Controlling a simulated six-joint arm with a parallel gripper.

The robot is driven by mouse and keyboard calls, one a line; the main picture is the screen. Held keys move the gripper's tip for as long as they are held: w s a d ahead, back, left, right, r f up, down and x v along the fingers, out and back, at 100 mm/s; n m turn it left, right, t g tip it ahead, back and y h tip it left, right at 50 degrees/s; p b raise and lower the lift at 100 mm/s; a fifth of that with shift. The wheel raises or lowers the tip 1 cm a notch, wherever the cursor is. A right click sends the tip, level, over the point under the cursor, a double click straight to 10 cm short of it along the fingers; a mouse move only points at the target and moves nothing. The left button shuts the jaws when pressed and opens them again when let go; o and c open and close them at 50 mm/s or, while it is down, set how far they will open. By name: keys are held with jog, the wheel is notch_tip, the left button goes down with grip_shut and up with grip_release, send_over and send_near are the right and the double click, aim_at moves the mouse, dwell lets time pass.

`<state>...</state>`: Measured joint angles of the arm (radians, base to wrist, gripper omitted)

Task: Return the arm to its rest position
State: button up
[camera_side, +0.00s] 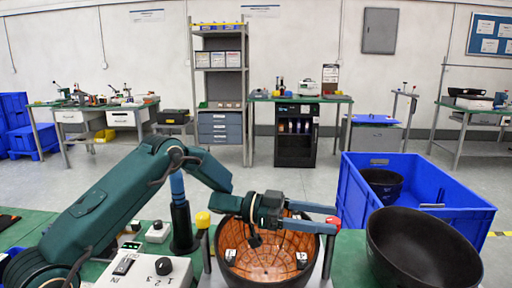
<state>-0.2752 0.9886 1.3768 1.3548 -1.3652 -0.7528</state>
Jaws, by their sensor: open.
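My gripper (334,219) is at the end of my teal arm, above the far part of a dark-rimmed bowl (270,262) with an orange, grid-patterned inside. Its two bluish fingers point right and stand apart, with nothing seen between them except a red-capped post (333,222) that overlaps the fingertips in the picture. I cannot tell whether they touch. The bowl sits between this post and a yellow-capped post (203,221). My gripper and wrist hide part of the bowl's far rim.
A large black bowl (420,250) is at the right front. Behind it, a blue crate (440,185) holds another black bowl (383,182). A control box (150,272) with a black knob is at front left, near a dark upright post (181,225). Benches and shelves stand farther back.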

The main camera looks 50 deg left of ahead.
jog(key=s+a+r+n+t+y, duration=0.1)
jog(key=s+r+n+t+y, duration=0.25)
jog(key=r, duration=0.85)
jog(key=a+r+n+t+y, duration=0.2)
jog(key=r+t+y, duration=0.35)
jog(key=r, duration=0.65)
jog(key=s+a+f+n+g+y, duration=0.4)
jog(key=s+a+f+n+y, duration=0.15)
jog(key=s+f+y, duration=0.35)
jog(key=s+d+f+g+h, duration=0.2)
jog(key=s+f+g+h, duration=0.1)
jog(key=s+f+g, duration=0.6)
jog(key=s+f, duration=0.3)
jog(key=s, duration=0.3)
jog(key=shift+d+f, duration=0.25)
jog(key=shift+d, duration=0.05)
